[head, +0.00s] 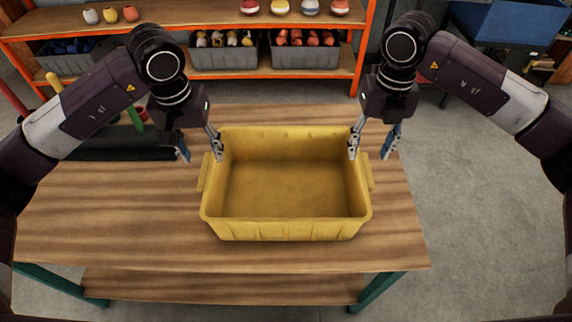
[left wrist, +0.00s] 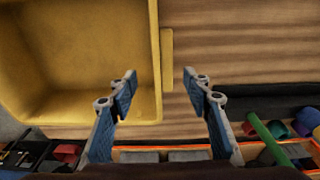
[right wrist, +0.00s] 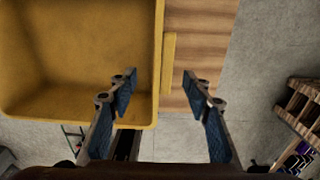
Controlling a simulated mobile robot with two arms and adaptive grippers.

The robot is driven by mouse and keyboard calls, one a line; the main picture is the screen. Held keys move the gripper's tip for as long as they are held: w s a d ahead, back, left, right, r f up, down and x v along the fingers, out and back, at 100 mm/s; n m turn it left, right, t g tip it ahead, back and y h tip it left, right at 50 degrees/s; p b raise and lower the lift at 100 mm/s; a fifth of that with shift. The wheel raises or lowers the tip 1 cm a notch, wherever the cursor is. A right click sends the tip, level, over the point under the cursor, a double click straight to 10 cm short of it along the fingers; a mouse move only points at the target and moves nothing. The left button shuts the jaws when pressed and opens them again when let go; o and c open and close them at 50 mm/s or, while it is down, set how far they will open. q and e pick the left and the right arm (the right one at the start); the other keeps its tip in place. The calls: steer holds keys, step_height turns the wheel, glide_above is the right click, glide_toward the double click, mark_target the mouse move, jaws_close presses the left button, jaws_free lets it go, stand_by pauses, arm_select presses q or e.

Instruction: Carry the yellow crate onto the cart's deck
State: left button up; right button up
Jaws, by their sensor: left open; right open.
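The yellow crate (head: 286,229) sits upright and empty on the wooden table (head: 110,220), with a handle ledge on each short side. My left gripper (head: 200,153) is open above the crate's left wall near its far corner, one finger over the inside and one outside. In the left wrist view the crate wall and handle ledge (left wrist: 167,60) lie between the fingers' lines. My right gripper (head: 373,152) is open in the same way above the right wall. The right wrist view shows the right handle ledge (right wrist: 168,78) ahead of the fingers. I cannot make out the cart in any view.
A black tray with coloured tubes (head: 140,145) lies left of the crate. Behind the table, an orange-framed shelf (head: 356,70) holds grey bins (head: 228,59) and floats. A blue bin (head: 505,22) stands back right. Concrete floor (head: 480,200) is clear on the right.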

mark_target(207, 169)
arm_select(q)
steer(key=shift+a+r, duration=0.1)
steer(key=shift+a, duration=0.1)
arm_select(e)
steer(key=shift+d, duration=0.25)
arm_select(q)
steer(key=shift+s, duration=0.1)
arm_select(e)
steer(key=shift+s+r, duration=0.1)
arm_select(q)
steer(key=f, duration=0.5)
steer(key=w+f, duration=0.1)
steer(key=f, duration=0.1)
steer(key=shift+f, duration=0.35)
arm_select(e)
step_height(207, 169, down, 8)
steer(key=shift+r, duration=0.1)
arm_select(q)
steer(key=shift+c, duration=0.5)
arm_select(e)
steer(key=shift+c, duration=0.5)
arm_select(q)
jaws_close()
arm_select(e)
jaws_close()
